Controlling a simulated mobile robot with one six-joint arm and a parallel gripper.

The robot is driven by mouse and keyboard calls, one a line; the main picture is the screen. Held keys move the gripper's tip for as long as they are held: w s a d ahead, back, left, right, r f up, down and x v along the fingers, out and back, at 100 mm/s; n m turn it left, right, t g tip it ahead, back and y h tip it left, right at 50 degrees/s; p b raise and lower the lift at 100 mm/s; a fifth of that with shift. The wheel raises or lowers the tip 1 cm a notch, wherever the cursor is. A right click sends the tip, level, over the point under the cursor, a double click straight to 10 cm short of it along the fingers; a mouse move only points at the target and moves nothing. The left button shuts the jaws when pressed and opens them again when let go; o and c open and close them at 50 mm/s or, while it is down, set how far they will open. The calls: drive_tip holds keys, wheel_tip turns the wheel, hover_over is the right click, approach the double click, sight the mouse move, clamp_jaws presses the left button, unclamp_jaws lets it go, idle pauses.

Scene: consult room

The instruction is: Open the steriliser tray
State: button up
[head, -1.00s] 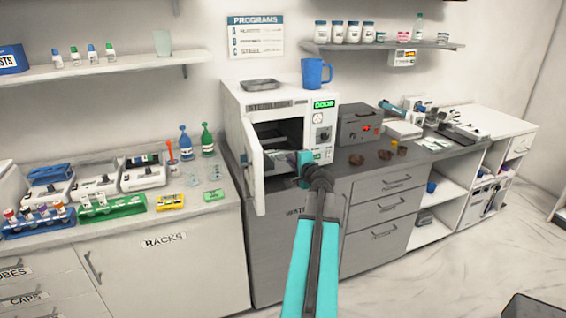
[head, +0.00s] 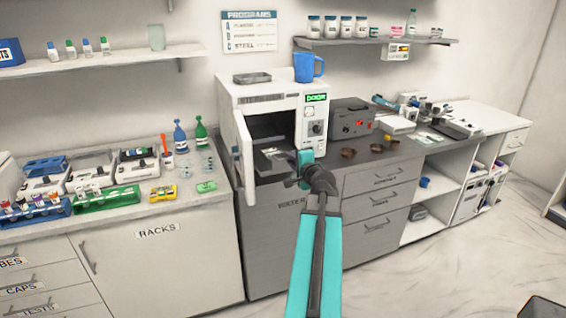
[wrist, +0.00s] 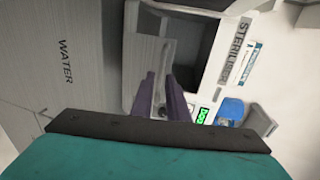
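The white steriliser (head: 316,113) stands on the grey counter with its door (head: 245,160) swung open to the left. A grey tray (head: 270,153) lies low inside the dark chamber. My gripper (head: 291,182) is in front of the opening, near its lower right side.
A blue mug (head: 308,68) and a grey dish (head: 252,77) sit on the steriliser. Racks and bottles fill the left counter.

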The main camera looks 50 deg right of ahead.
drive_tip(key=shift+o, duration=0.8)
drive_tip(key=b+v, duration=0.4)
drive_tip(key=v, duration=0.1)
drive_tip(key=shift+a, duration=0.4)
drive_tip(key=b, duration=0.4)
drive_tip(key=shift+s+a+r+y+b, duration=0.1)
drive_tip(key=shift+s+a+y+b, duration=0.05)
drive_tip(key=shift+s+y+b, duration=0.2)
drive_tip(key=b+v, duration=0.2)
drive_tip(key=b, duration=0.7)
